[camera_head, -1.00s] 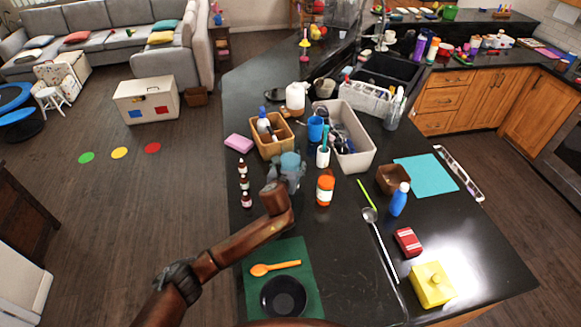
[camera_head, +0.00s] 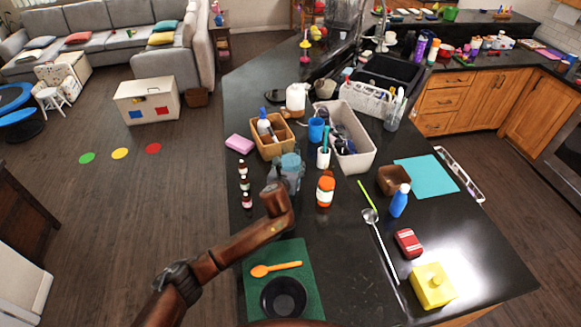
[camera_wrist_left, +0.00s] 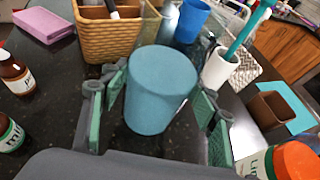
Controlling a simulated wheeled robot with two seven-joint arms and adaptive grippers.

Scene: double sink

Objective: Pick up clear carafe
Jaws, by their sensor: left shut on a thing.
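The carafe (camera_head: 291,161) shows as a dull blue, rounded cylinder on the dark counter, in front of the tan basket. In the left wrist view the carafe (camera_wrist_left: 160,85) fills the space between the green-padded fingers and looks solid blue rather than clear. My left gripper (camera_head: 285,180) is shut on it; the gripper also shows in the left wrist view (camera_wrist_left: 158,105). The carafe looks upright. Its lower part is hidden by the gripper, so I cannot tell whether its base touches the counter. My right gripper is not in view.
Several small dark bottles (camera_head: 245,184) stand left of the carafe, and an orange-and-white jar (camera_head: 325,190) stands right. Behind are the tan basket (camera_head: 262,150), a white cup (camera_head: 323,158) and a grey bin (camera_head: 358,160). A pink sponge (camera_head: 239,143) lies at the left edge.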

